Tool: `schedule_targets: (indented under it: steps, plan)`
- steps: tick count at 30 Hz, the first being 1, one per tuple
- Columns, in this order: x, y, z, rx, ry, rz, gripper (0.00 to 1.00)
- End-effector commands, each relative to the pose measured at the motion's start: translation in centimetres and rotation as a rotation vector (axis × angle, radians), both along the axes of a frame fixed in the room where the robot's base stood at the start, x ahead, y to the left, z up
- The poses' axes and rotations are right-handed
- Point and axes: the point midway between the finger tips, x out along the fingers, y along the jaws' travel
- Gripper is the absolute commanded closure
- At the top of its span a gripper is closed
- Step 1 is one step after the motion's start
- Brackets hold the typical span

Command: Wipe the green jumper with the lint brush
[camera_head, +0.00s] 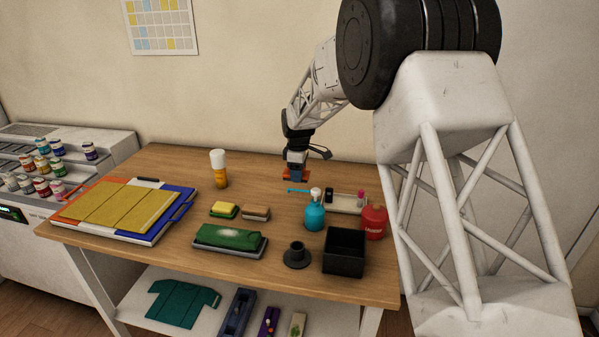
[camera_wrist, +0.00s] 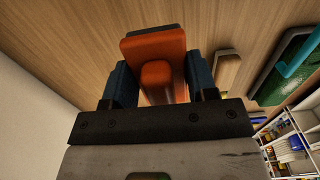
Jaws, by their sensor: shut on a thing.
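My gripper (camera_head: 295,174) is at the back of the wooden table, fingers pointing down. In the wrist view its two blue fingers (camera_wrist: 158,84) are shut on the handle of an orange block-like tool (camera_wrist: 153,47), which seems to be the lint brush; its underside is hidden. A folded green cloth (camera_head: 226,236) with a pale patch lies on a dark tray at the table's front, well apart from my gripper. A flat teal-green jumper shape (camera_head: 181,302) lies on the shelf below. I cannot tell for certain which of the two is the green jumper.
A light-blue stick (camera_head: 299,190) lies near my gripper. A blue bottle (camera_head: 315,216), a red canister (camera_head: 374,222), a black box (camera_head: 344,250) and a dark stand (camera_head: 297,256) are at the right. A yellow sponge (camera_head: 224,210) and a brown brush (camera_head: 256,213) lie behind the folded cloth.

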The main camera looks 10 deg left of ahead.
Motion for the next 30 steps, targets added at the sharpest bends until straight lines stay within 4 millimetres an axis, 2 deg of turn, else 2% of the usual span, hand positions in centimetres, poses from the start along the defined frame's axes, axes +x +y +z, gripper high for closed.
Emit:
schedule_targets:
  steps: [5,11,24,30]
  plan:
    - [-1.8,1.6,0.1,0.000,0.000,0.002,0.66]
    - [-5.5,4.6,0.1,0.000,0.000,0.004,0.66]
    - [-16.8,11.4,0.2,0.000,0.000,0.004,0.66]
    - [-21.6,13.6,0.1,0.000,0.000,0.003,0.66]
